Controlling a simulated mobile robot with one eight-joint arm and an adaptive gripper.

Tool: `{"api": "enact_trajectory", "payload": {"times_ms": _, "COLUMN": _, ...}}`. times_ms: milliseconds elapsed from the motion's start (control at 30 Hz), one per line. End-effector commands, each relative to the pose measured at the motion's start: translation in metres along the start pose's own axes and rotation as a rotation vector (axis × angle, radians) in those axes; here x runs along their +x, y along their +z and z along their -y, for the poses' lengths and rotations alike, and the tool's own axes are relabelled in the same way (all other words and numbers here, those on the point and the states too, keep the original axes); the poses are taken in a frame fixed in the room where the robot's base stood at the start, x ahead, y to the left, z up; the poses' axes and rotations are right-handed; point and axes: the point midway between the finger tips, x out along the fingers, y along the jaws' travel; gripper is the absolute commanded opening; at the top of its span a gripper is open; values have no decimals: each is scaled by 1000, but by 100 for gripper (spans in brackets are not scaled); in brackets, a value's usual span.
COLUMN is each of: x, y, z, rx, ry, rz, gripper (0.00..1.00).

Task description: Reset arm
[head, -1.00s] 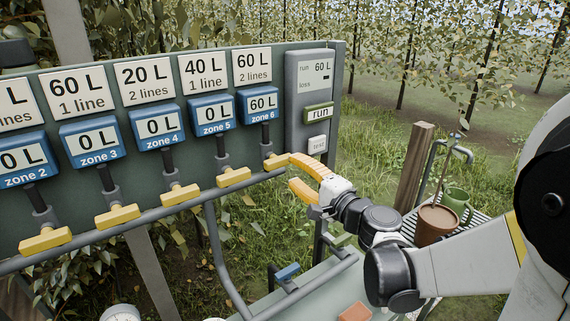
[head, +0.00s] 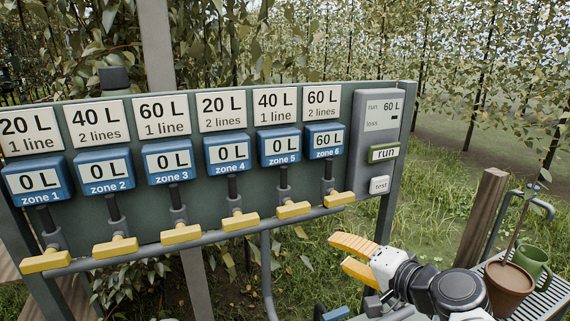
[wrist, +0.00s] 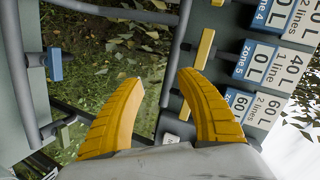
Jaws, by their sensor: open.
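My gripper (head: 350,256) is open and empty, with yellow fingers, below and to the right of the zone 6 yellow handle (head: 341,199). In the wrist view the two fingers of my gripper (wrist: 155,85) stand apart with grass and a yellow valve handle (wrist: 198,65) beyond them. The zone 6 display (head: 325,141) reads 60 L. The zone 1 display (head: 40,182) and the other zone displays read 0 L. The gripper touches no handle in the head view.
The green panel (head: 215,115) carries a run button (head: 384,153) and a test button (head: 380,185). A wooden post (head: 482,218), a brown pot (head: 507,285) and a green watering can (head: 533,262) stand at the right. A grey pipe (head: 190,240) runs below the handles.

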Motion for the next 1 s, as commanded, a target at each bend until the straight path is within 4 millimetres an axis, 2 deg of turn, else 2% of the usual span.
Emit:
{"api": "enact_trajectory", "payload": {"times_ms": 33, "x": -7, "y": 26, "z": -6, "rx": -111, "ry": 82, "rz": 55, "gripper": 43}}
{"api": "enact_trajectory", "payload": {"times_ms": 100, "x": -21, "y": 52, "z": -22, "rx": -281, "ry": 210, "rz": 125, "gripper": 43}}
{"api": "enact_trajectory", "payload": {"times_ms": 233, "x": -58, "y": 77, "z": -52, "rx": -570, "ry": 423, "rz": 222, "gripper": 43}}
{"api": "enact_trajectory", "payload": {"times_ms": 300, "x": -78, "y": 80, "z": -64, "rx": -694, "ry": 512, "rz": 252, "gripper": 43}}
{"api": "enact_trajectory", "payload": {"times_ms": 433, "x": -104, "y": 77, "z": -77, "rx": -847, "ry": 622, "rz": 281, "gripper": 43}}
{"api": "enact_trajectory", "payload": {"times_ms": 1000, "x": -104, "y": 77, "z": -77, "rx": -847, "ry": 622, "rz": 281, "gripper": 43}}
